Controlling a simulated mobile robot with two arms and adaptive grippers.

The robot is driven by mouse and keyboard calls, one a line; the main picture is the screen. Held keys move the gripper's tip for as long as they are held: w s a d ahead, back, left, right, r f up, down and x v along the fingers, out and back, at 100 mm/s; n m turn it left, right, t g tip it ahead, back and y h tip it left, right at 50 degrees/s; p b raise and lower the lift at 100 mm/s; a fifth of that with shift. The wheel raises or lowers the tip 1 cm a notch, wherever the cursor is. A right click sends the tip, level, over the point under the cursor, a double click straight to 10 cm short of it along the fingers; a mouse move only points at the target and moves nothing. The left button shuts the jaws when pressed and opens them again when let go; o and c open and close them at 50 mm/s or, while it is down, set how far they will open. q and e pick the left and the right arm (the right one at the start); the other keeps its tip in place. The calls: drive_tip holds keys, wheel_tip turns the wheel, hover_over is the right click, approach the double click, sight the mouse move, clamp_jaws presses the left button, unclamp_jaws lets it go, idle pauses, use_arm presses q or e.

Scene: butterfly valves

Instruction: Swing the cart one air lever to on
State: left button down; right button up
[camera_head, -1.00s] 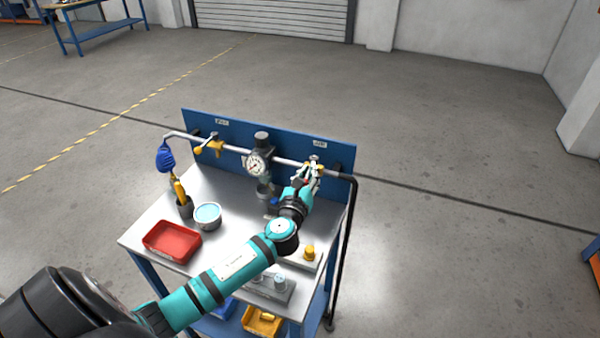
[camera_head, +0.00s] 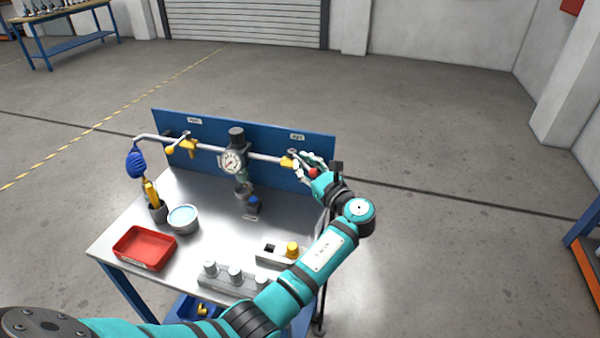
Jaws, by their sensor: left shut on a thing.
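A pipe with valves runs along the blue back panel (camera_head: 265,137) of the cart. The valve at its right end (camera_head: 288,162) sits under a small label (camera_head: 297,136), whose text is too small to read surely. My left gripper (camera_head: 309,167) is at the right side of this valve, shut on its lever (camera_head: 314,172), of which a red part shows between the fingers. The fingers and wrist hide most of the lever, so its exact angle is unclear. My right gripper is not in view.
A second valve with a yellow-tipped lever (camera_head: 178,147) is at the pipe's left. A pressure gauge (camera_head: 233,162) sits mid-pipe. The cart top holds a red tray (camera_head: 145,248), a round bowl (camera_head: 183,218) and a block with knobs (camera_head: 235,280). Floor right of the cart is clear.

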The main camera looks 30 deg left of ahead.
use_arm(q)
drive_tip(key=shift+w+d+n+g, duration=0.15)
drive_tip(key=shift+w+n+g, duration=0.05)
drive_tip(key=shift+n+g, duration=0.2)
drive_tip(key=shift+y, duration=0.3)
drive_tip(key=c, duration=1.4)
unclamp_jaws()
